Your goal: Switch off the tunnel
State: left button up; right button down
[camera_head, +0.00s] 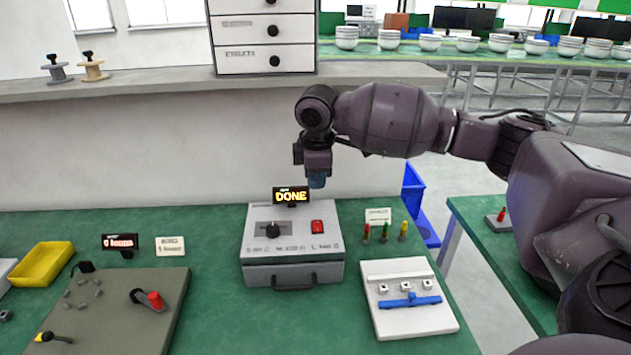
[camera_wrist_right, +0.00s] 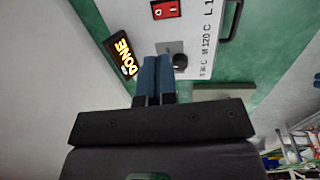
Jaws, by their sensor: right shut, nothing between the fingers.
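The tunnel looks to be the grey box (camera_head: 262,252) with a front handle, on the green bench in the head view. Its top has a black knob (camera_head: 271,230) and a red rocker switch (camera_head: 317,226). A small display (camera_head: 291,195) behind it reads DONE. My right gripper (camera_head: 317,183) is above the back of the box, pointing down, with its blue fingers shut and empty. In the right wrist view the fingers (camera_wrist_right: 157,72) are together, with the knob (camera_wrist_right: 180,61) beside them and the red switch (camera_wrist_right: 165,9) beyond. My left gripper is out of view.
A white tray with a blue bar (camera_head: 405,318) and several small screwdrivers (camera_head: 384,232) are right of the box. A grey-green panel with a red-tipped lever (camera_head: 155,300) and a yellow bin (camera_head: 42,264) are left. A shelf with drawers (camera_head: 263,30) stands behind.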

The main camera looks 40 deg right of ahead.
aim_at(316, 222)
jog(key=f, duration=0.3)
jog(key=f+b, duration=0.1)
jog(key=f, duration=0.3)
jog(key=w+f+b, duration=0.1)
jog(key=f, duration=0.2)
jog(key=shift+d+f, duration=0.35)
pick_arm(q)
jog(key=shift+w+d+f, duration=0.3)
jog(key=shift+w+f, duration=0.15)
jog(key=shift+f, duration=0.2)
pick_arm(e)
jog(key=shift+w+f, duration=0.1)
jog(key=shift+f, duration=0.15)
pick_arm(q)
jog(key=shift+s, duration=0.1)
